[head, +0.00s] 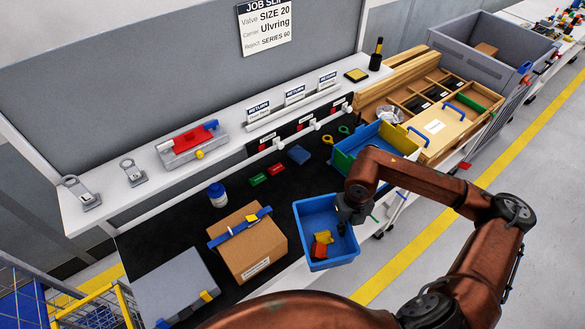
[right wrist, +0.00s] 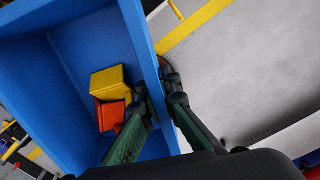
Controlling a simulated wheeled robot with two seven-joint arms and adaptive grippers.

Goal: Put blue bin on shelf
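The blue bin (head: 308,218) is near the front edge of the dark work surface, with a yellow piece and an orange-red piece (head: 321,243) inside. My right gripper (head: 350,222) is at the bin's right wall. In the right wrist view the gripper (right wrist: 163,100) has one finger inside the bin (right wrist: 88,45) and one outside, closed on the wall's rim. The white shelf (head: 235,140) runs along the back above the work surface. Whether the bin's underside touches the surface is hidden. My left gripper is not in view.
A cardboard box (head: 252,250) stands left of the bin, with a grey case (head: 176,285) further left. A multicoloured tote (head: 345,158) and wooden organiser (head: 440,130) are to the right. The shelf holds a red-and-grey device (head: 192,143), metal clamps and signs, with bare stretches between.

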